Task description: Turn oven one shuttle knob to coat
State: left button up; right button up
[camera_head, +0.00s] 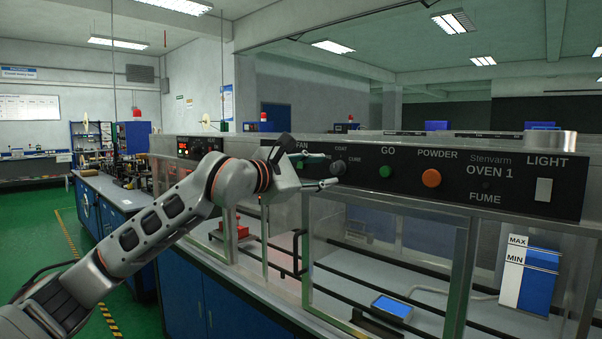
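The oven one shuttle knob (338,167) is a small dark knob on the black control panel (462,196), between the small words COAT above it and CURE to its right. Which way it points is too small to tell. My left gripper (312,165) is in front of the panel's left part, just left of the knob in the picture. Its fingers are spread apart, one high and one low near the knob, with nothing seen between them. I cannot tell whether a finger touches the knob. My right gripper is out of view.
My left gripper partly covers the FAN area. Below are a glazed booth with metal frames and a blue-screened device (391,307).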

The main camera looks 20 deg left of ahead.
pick_arm(q)
jog(key=v, duration=0.8)
jog(key=shift+s, duration=0.4)
